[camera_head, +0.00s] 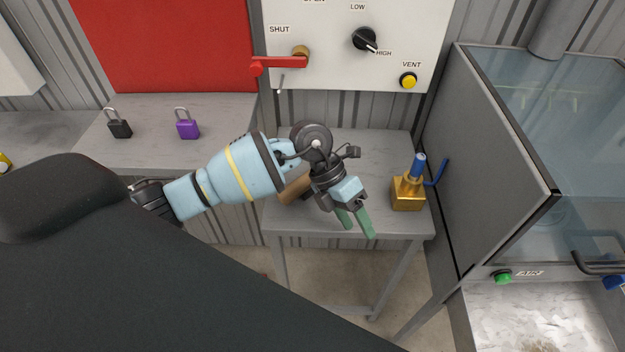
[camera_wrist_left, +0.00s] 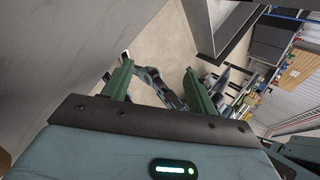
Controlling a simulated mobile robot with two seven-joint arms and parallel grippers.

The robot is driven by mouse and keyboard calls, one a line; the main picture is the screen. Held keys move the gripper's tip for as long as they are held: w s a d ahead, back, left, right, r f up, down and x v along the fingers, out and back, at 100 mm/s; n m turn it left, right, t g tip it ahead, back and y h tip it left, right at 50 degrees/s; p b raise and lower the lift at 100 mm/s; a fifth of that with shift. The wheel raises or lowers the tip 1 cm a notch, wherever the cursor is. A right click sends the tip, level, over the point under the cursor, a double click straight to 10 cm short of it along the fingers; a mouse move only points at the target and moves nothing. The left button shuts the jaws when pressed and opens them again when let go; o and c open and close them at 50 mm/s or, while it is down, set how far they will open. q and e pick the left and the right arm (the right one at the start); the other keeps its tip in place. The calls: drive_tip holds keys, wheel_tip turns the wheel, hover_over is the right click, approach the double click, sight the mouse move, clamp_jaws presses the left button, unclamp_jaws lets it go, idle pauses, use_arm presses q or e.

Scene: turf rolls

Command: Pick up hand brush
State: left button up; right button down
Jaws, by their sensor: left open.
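My left gripper (camera_head: 359,228) reaches in from the left over the small grey table (camera_head: 385,150), with its green fingers pointing down past the table's front edge. Its fingers stand apart with nothing between them, and the open gripper also shows in the left wrist view (camera_wrist_left: 158,70). A brown, wood-coloured thing (camera_head: 293,190) lies on the table just left of the gripper, partly hidden behind my wrist. It may be the hand brush, but no bristles show. My right gripper is not in view.
A brass block with a blue top (camera_head: 407,193) stands at the table's right side, beside a grey glass-topped cabinet (camera_head: 490,160). A black padlock (camera_head: 119,125) and a purple padlock (camera_head: 187,128) are on the left bench. A panel with a red lever (camera_head: 280,63) is behind.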

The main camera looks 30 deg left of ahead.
sight(309, 176)
use_arm(q)
drive_tip(key=w+a+r+y, duration=0.1)
drive_tip(key=w+a+y, duration=0.1)
drive_tip(key=a, duration=0.2)
drive_tip(key=w+a+r+t+y, duration=0.1)
drive_tip(key=w+a+r+y, duration=0.1)
drive_tip(key=a, duration=0.3)
drive_tip(key=w+a+r+y, duration=0.2)
drive_tip(key=w+a+y, duration=0.1)
drive_tip(key=a, duration=0.2)
drive_tip(key=shift+n+t, duration=0.4)
drive_tip(key=shift+f, duration=1.3)
drive_tip(key=shift+w+a+f, duration=0.15)
drive_tip(key=shift+f, duration=1.15)
drive_tip(key=shift+w+a+f, duration=0.1)
drive_tip(key=shift+w+f, duration=0.05)
drive_tip(key=shift+f, duration=1.15)
drive_tip(key=c, duration=1.2)
